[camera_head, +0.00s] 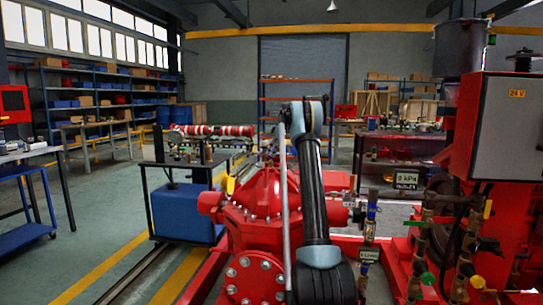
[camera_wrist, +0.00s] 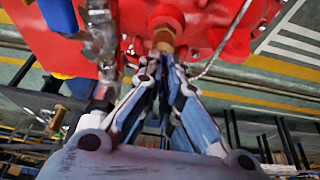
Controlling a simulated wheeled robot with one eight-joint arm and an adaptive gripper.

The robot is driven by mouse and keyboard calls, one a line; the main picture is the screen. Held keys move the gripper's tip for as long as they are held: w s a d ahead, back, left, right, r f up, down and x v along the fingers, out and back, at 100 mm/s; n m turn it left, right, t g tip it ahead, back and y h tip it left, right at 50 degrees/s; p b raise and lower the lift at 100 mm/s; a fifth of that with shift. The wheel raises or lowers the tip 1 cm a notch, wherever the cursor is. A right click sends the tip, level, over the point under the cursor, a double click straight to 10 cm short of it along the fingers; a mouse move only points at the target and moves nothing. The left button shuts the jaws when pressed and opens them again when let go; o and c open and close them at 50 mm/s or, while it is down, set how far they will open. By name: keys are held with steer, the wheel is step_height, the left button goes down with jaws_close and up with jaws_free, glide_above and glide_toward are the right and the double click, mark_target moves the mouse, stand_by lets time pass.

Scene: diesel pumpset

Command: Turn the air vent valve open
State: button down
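My gripper (camera_wrist: 164,62) shows in the wrist view with its fingers drawn close together, tips just below a brass fitting (camera_wrist: 164,38) on the red pump casing (camera_wrist: 210,22). I cannot tell whether the tips touch the fitting, and I see nothing clearly held between them. In the head view my arm stands in front of the red pump (camera_head: 258,200) and hides the gripper. A small yellow lever (camera_head: 230,185) stands upright at the pump's upper left in the head view. I cannot tell for certain which fitting is the air vent valve.
A valve with a blue handle (camera_head: 371,196) stands right of my arm. More valves and pipes (camera_head: 425,240) lie by the grey control box (camera_head: 508,128) at right. A thin cable (camera_wrist: 228,42) hangs right of the fingers.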

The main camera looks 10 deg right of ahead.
steer(key=shift+w+d, duration=0.1)
steer(key=shift+d, duration=0.1)
steer(key=c, duration=1.8)
jaws_free()
steer(key=shift+c, duration=0.2)
steer(key=shift+o, duration=0.2)
steer(key=v, duration=1.2)
